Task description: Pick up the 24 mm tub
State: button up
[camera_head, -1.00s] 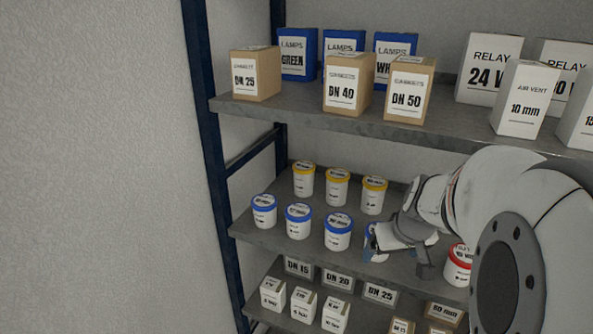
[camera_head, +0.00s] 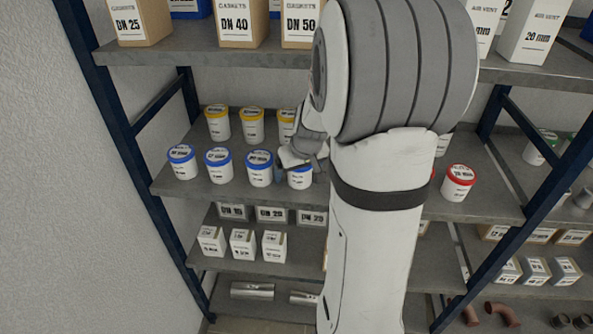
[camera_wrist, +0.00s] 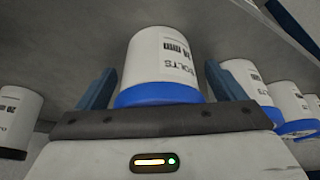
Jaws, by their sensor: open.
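The 24 mm tub (camera_wrist: 158,58) is a white tub with a blue lid, labelled BOLTS 24 mm, upside down in the wrist view. It stands between the two blue fingers of my gripper (camera_wrist: 160,72), which are open with a gap on each side. In the head view the tub at my gripper (camera_head: 288,157) is the rightmost visible blue-lidded one (camera_head: 300,179), on the middle shelf. My arm hides part of the gripper there.
More blue-lidded tubs (camera_head: 219,168) stand close by in the same row, and yellow-lidded tubs (camera_head: 252,127) stand behind. A red-lidded tub (camera_head: 458,183) is to the right. The upper shelf (camera_head: 200,48) with boxes runs above the tubs.

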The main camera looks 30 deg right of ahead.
jog(key=c, duration=1.5)
jog(key=shift+c, duration=0.4)
jog(key=shift+r, duration=0.15)
